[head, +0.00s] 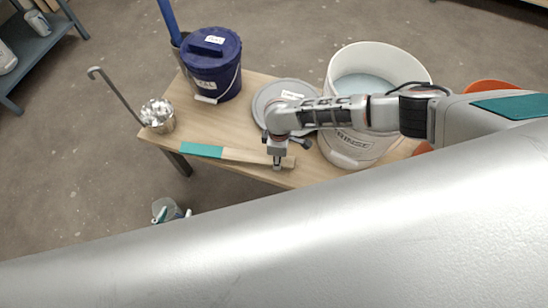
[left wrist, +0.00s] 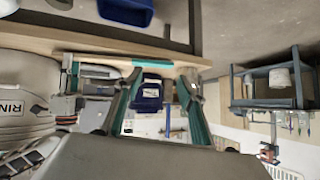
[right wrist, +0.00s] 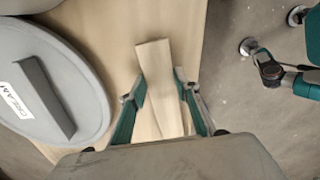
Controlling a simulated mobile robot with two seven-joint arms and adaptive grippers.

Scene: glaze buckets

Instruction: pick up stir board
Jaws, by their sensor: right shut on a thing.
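The stir board is a flat wooden stick with a teal left part (head: 202,150), along the table's front edge in the head view. My right gripper (head: 277,162) comes down over its bare wooden end. In the right wrist view its fingers (right wrist: 163,100) close on the board (right wrist: 155,65). I cannot tell whether the board is clear of the table. My left gripper (head: 172,211) is in front of the table, low and left, mostly behind my silver arm link. In the left wrist view its fingers (left wrist: 162,78) are apart and empty, with teal (left wrist: 139,65) of the board beyond.
A grey labelled lid (head: 268,95) lies behind the board on the wooden table (head: 262,82). Open floor lies left.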

